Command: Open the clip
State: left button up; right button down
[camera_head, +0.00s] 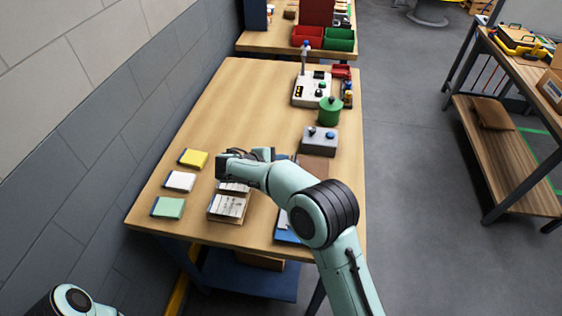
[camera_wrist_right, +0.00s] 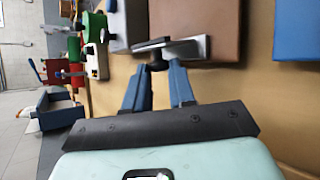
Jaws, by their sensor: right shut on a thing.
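My right gripper (camera_head: 266,154) is low over the middle of the table, partly hidden by its own arm in the head view. In the right wrist view its two blue fingers (camera_wrist_right: 161,80) reach towards a small clip-like piece, a grey plate (camera_wrist_right: 187,48) with a black part (camera_wrist_right: 157,61). The fingers are shut on this piece, close to the edge of a brown pad (camera_wrist_right: 210,22). How far the clip is open cannot be seen. My left arm shows only at the bottom left of the head view; its gripper is out of frame.
Yellow (camera_head: 193,159), white (camera_head: 180,181) and green (camera_head: 169,207) pads line the left edge. A paper stack (camera_head: 228,206) lies at the front. A grey button box (camera_head: 319,141), green canister (camera_head: 329,109) and white device (camera_head: 311,90) stand farther back. The table's middle left is clear.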

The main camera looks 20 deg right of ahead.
jog(key=c, duration=1)
grip_release()
jog(key=v, duration=1.3)
jog(key=shift+a, duration=0.2)
jog(key=shift+s, duration=0.1)
